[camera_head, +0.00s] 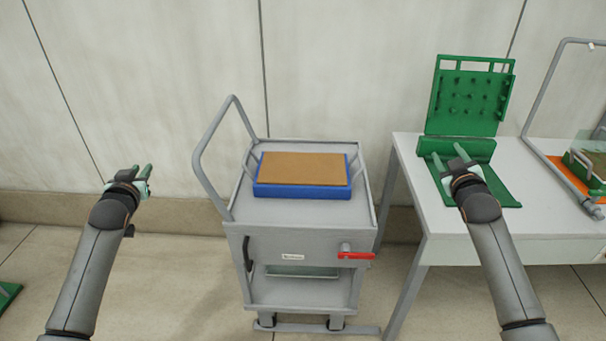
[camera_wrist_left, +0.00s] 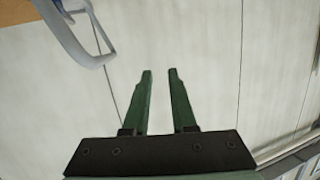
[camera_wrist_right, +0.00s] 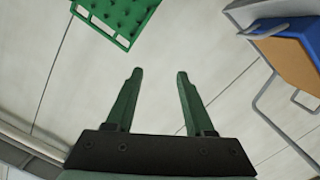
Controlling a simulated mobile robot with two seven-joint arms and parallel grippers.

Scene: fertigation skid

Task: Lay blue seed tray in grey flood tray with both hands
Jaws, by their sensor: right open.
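The blue seed tray (camera_head: 300,191), with a flat brown top, lies level on the grey cart top (camera_head: 350,210). A grey bow handle stands at each short end. It also shows at the upper right of the right wrist view (camera_wrist_right: 302,32). I cannot make out a separate grey flood tray. My left gripper (camera_head: 142,169) is left of the cart, well apart from the tray. Its fingers are apart and empty in the left wrist view (camera_wrist_left: 160,72). My right gripper (camera_head: 449,163) is over the white table, right of the tray. It is open and empty in the right wrist view (camera_wrist_right: 160,73).
The cart has a tall grey push handle (camera_head: 207,165) at left and a red lever (camera_head: 355,255) in front. A white table (camera_head: 405,150) at right bears a green pegged stand (camera_head: 470,100), close to my right gripper. A framed clear panel stands farther right.

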